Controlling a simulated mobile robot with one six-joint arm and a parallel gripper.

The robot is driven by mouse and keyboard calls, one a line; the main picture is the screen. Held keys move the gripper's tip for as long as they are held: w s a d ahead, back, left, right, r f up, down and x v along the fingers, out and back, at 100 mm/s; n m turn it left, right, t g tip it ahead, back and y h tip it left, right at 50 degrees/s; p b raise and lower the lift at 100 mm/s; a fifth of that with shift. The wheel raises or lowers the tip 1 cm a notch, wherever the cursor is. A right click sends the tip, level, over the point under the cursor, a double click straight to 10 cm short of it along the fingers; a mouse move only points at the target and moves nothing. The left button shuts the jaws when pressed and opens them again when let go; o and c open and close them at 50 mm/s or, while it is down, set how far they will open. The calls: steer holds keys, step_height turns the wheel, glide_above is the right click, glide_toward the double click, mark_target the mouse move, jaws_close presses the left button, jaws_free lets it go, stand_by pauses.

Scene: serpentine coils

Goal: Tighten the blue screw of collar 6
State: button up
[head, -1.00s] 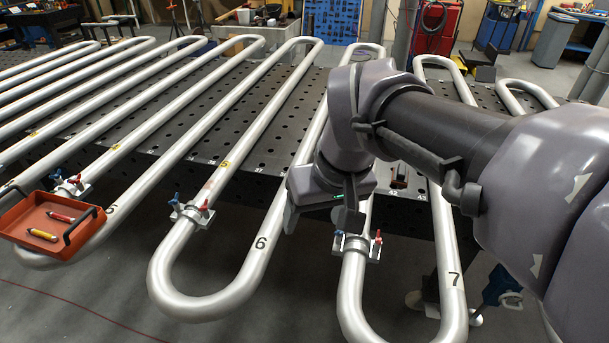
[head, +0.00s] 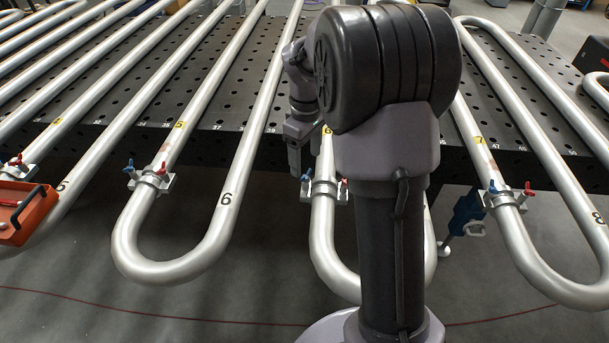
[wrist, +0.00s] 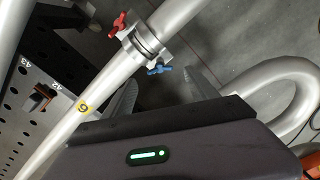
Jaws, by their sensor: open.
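Collar 6 (head: 323,189) is a silver clamp on the pipe with the yellow 6 tag (wrist: 84,107), and it also shows in the wrist view (wrist: 144,45). Its blue screw (head: 305,178) is on the left side in the head view; in the wrist view the blue screw (wrist: 159,69) is at the collar's lower edge. Its red screw (wrist: 117,24) is on the opposite side. My gripper (wrist: 163,90) is open and empty, its two fingers spread below the blue screw in the wrist view. In the head view my gripper (head: 295,158) is just above the collar, partly hidden by my arm.
Another collar (head: 150,181) is on the pipe to the left, and one (head: 502,199) is on the pipe to the right. The perforated dark table (head: 235,150) lies behind. An orange tray (head: 30,215) is at the far left. Floor shows below the pipe bends.

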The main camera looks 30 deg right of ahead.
mark_target(306, 172)
step_height(306, 172, down, 4)
steer(key=shift+f+b, duration=0.2)
steer(key=shift+b, duration=0.4)
steer(key=c, duration=1.4)
steer(key=shift+o, duration=0.2)
